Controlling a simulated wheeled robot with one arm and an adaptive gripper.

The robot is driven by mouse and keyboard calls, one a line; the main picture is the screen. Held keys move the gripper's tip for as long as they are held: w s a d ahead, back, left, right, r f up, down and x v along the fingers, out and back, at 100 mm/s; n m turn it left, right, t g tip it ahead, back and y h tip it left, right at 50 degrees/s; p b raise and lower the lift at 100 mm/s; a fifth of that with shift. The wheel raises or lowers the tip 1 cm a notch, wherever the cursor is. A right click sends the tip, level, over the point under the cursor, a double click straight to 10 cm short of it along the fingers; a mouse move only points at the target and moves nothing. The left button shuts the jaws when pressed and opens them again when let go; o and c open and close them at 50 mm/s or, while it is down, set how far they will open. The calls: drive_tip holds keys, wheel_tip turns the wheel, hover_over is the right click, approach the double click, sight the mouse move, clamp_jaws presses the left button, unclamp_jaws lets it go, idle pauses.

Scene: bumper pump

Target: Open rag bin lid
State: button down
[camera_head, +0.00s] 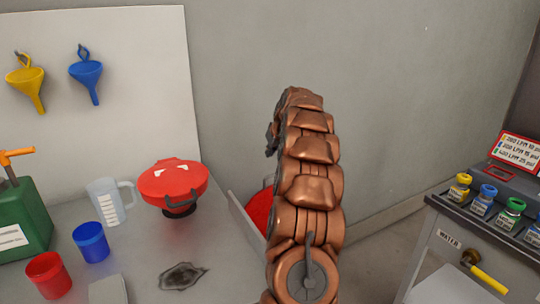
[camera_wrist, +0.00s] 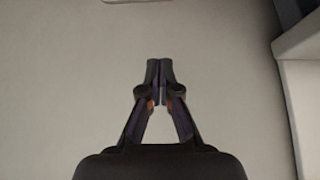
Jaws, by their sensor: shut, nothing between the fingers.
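A red round thing (camera_head: 262,207) shows partly in the head view, low beyond the bench's right edge. It may be the rag bin; my copper-coloured arm hides its right part, and I cannot make out its lid. My gripper (camera_wrist: 160,72) is shut and empty in the wrist view, its fingertips together in front of a plain grey surface. No bin or lid shows clearly in that view. In the head view my arm stands upright and hides most or all of the gripper.
The bench (camera_head: 140,255) holds a red lidded vessel (camera_head: 172,183), a clear jug (camera_head: 108,203), a blue cup (camera_head: 91,242), a red cup (camera_head: 48,275) and a green can (camera_head: 22,222). A grey cabinet (camera_head: 480,250) with coloured caps stands right. Bare wall (camera_head: 400,100) lies behind.

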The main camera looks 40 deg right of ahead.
drive_tip(key=shift+w+d+f, duration=0.1)
drive_tip(key=shift+w+f, duration=0.05)
drive_tip(key=shift+f, duration=1.2)
drive_tip(key=shift+w+a+f, duration=0.1)
drive_tip(key=shift+w+f, duration=0.1)
drive_tip(key=shift+f, duration=1.2)
drive_tip(key=shift+w+d+f, duration=0.1)
drive_tip(key=shift+w+f, duration=0.05)
drive_tip(key=shift+f, duration=1.2)
drive_tip(key=shift+s, duration=0.1)
drive_tip(key=s+b, duration=0.2)
drive_tip(key=t+b, duration=0.2)
drive_tip(key=b, duration=0.3)
approach(269, 186)
drive_tip(key=shift+w+f, duration=0.35)
drive_tip(key=shift+w, duration=0.1)
drive_tip(key=v, duration=1.2)
drive_tip(key=shift+a, duration=0.25)
